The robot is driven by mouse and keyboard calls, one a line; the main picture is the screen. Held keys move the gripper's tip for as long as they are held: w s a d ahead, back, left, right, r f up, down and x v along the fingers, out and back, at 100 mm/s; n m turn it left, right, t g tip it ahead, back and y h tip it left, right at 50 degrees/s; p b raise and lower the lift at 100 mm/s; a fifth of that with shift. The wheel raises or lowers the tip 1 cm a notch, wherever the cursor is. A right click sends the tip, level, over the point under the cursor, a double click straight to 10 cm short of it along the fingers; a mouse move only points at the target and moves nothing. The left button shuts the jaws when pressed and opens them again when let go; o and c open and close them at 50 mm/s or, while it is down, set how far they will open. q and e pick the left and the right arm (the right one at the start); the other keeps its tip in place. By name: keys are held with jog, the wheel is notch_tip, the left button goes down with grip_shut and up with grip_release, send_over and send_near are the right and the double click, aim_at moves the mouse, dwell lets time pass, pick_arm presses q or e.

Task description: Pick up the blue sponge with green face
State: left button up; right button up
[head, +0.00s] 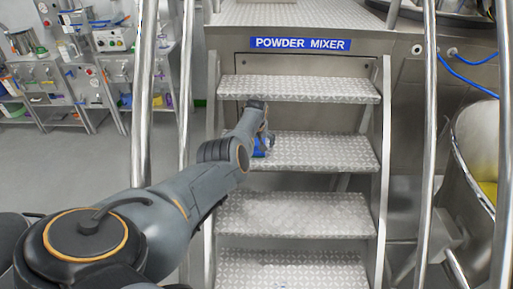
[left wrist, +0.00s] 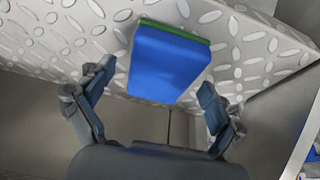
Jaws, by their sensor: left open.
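The blue sponge with green face (left wrist: 168,62) lies on a diamond-plate step, its blue side toward the left wrist camera and a green edge along its far side. In the head view a small part of the blue sponge (head: 259,150) shows on the step, mostly hidden behind my left gripper (head: 266,138). In the left wrist view my left gripper (left wrist: 152,95) is open, one finger on each side of the near end of the sponge. The fingers look apart from the sponge. My right gripper is in neither view.
Metal steps (head: 310,152) rise to a machine labelled POWDER MIXER (head: 300,44). Shiny handrails (head: 428,130) stand on both sides. A bench with equipment (head: 100,75) is at the back left. A steel vessel (head: 478,150) is at the right.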

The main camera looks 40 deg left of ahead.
pick_arm(q)
jog(key=c, duration=1)
jog(key=shift+c, duration=0.2)
jog(key=shift+r+p, duration=0.35)
jog(key=shift+p, duration=0.05)
notch_tip(320, 180, up, 4)
jog(key=shift+s+d+f+p, duration=0.1)
jog(key=shift+s+f+p, duration=0.1)
jog(key=shift+p, duration=0.85)
jog(key=r, duration=0.1)
jog(key=s+d+r+p, duration=0.2)
jog(key=shift+r, duration=0.1)
jog(key=s+d+r, duration=0.6)
jog(key=s+d, duration=0.1)
jog(key=s, duration=0.1)
jog(key=shift+s+b, duration=0.15)
jog(key=shift+b, duration=0.3)
